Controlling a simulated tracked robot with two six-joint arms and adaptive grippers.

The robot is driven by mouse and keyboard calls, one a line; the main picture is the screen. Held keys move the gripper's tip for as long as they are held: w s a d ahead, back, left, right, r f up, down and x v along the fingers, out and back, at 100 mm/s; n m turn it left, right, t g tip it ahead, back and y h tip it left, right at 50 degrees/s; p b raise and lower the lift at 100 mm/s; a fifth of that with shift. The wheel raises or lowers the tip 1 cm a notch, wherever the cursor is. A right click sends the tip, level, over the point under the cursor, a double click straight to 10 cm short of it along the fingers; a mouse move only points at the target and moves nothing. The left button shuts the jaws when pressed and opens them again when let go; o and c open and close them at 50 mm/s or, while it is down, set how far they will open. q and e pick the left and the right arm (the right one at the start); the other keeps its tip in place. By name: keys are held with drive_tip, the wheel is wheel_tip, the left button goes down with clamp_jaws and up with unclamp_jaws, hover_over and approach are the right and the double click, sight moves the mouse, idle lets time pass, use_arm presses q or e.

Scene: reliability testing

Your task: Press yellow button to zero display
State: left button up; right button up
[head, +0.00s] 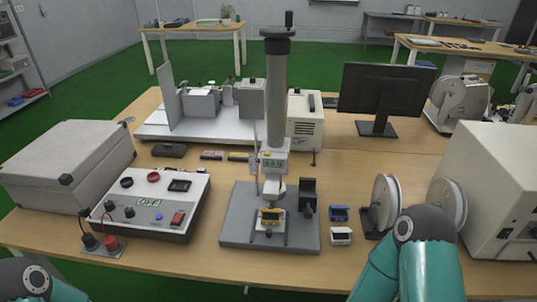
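A force gauge (273,163) with a small greenish display is mounted on the grey column of a test stand (235,229) in the middle of the table. The digits on the display are too small to read surely. A yellow and dark part (270,215) sits on the stand's fixture below the gauge. I cannot make out a separate yellow button on the gauge. Only teal links of my arms show, one at the lower left corner and one at the lower right. Neither gripper is in view.
A control box (138,232) with an OFF display, knobs and a red switch stands left of the stand. A monitor (385,90) stands behind.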

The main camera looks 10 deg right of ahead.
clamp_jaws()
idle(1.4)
